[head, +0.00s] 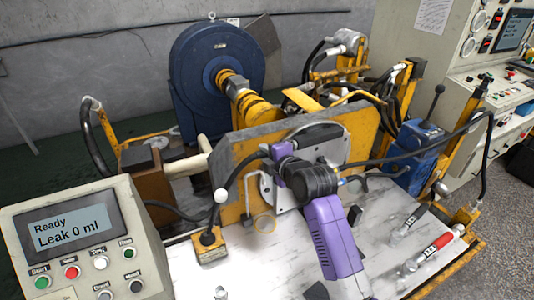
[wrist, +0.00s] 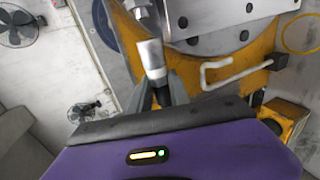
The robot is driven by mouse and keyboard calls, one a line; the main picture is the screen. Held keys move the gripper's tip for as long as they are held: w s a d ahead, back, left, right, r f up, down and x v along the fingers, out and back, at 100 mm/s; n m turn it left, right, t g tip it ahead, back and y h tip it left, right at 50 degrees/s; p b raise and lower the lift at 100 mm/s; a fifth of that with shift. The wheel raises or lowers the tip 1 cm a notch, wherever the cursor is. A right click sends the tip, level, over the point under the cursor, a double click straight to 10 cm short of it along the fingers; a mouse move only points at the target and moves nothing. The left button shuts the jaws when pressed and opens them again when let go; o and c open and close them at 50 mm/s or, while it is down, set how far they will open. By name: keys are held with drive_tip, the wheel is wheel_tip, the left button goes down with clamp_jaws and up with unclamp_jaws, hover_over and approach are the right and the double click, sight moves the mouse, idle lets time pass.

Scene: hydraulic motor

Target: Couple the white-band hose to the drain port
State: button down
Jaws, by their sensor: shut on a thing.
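In the wrist view my gripper (wrist: 158,88) is shut on a pale metal hose end (wrist: 152,56), which I take for the white-band hose. It points up and away from the fingers. A silver stub (wrist: 139,9) at the top edge lies just beyond its tip, with a small gap in the picture. I cannot tell whether this stub is the drain port.
A yellow bracket plate (head: 235,160) carries the motor plate. A bent white rod (wrist: 215,75) and a yellow block (head: 211,248) are close by. The control box (head: 75,235) reads "Ready, Leak 0 ml".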

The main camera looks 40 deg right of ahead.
drive_tip(key=s, duration=0.2)
drive_tip(key=s+a+p, duration=0.1)
drive_tip(key=s, duration=0.1)
drive_tip(key=shift+s+a, duration=0.2)
drive_tip(key=shift+s, duration=0.2)
wheel_tip(320, 180, down, 16)
drive_tip(key=b, duration=1.2)
drive_tip(key=shift+f, duration=0.2)
idle(0.7)
drive_tip(key=s+d+b, duration=0.2)
drive_tip(key=d, duration=0.5)
drive_tip(key=shift+d, duration=0.25)
idle(0.5)
drive_tip(key=shift+s+d+b, duration=0.3)
drive_tip(key=shift+d+b, duration=0.35)
drive_tip(key=shift+d, duration=0.25)
idle(1.5)
drive_tip(key=c, duration=1.1)
unclamp_jaws()
drive_tip(key=shift+c, duration=0.2)
